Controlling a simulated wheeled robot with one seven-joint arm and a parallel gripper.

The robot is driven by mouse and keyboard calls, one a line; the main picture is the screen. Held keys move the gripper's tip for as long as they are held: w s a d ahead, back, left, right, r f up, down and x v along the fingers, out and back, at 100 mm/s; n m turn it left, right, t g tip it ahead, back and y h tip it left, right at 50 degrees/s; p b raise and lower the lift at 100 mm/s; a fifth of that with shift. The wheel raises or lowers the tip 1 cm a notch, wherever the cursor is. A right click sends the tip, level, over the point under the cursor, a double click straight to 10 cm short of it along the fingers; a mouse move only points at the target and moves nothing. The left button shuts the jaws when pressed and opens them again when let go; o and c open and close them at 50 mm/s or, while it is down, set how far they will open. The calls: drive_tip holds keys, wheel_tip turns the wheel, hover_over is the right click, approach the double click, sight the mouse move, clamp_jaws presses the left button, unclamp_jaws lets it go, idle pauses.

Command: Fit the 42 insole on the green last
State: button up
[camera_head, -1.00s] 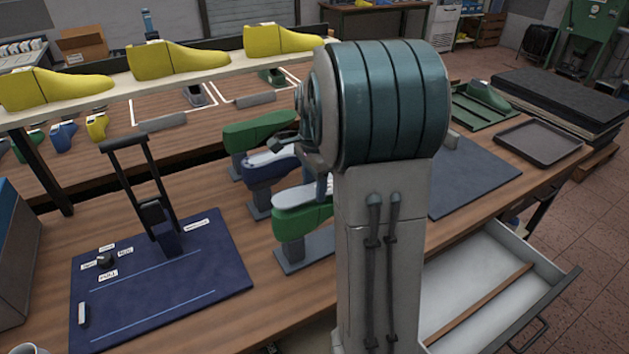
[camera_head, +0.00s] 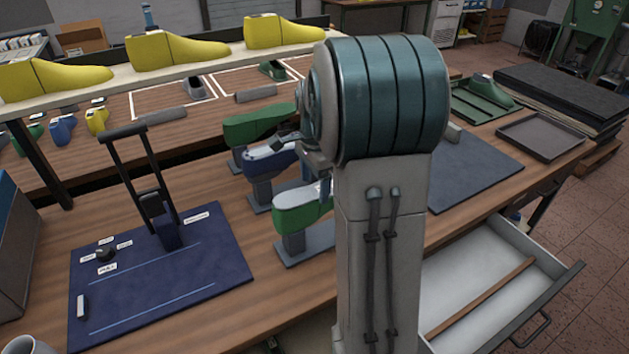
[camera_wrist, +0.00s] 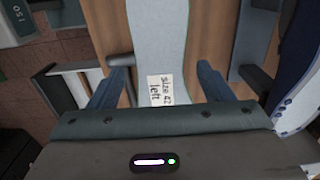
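A pale blue sole-shaped surface with a tag reading "Size 42 left" (camera_wrist: 160,90) lies between my gripper's fingers (camera_wrist: 160,78) in the wrist view. Gaps show on both sides, so the fingers are apart and not pressed on it. In the head view the front green last (camera_head: 303,215) stands sole up on a grey stand, with a pale top. I cannot tell whether the pale top is the insole or the last's own sole. My arm hides its right end and most of my gripper. Another green last (camera_head: 258,125) stands farthest back in the row.
A blue last (camera_head: 272,165) stands between the green ones, close to my gripper. A navy mat (camera_head: 140,315) with an upright black frame (camera_head: 150,185) lies left. Yellow lasts (camera_head: 175,50) line a shelf. An open drawer (camera_head: 490,290) juts out right.

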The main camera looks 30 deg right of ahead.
wheel_tip(320, 180, up, 14)
drive_tip(key=shift+d+b, duration=0.15)
drive_tip(key=shift+b, duration=0.3)
drive_tip(key=shift+f, duration=0.1)
idle(0.4)
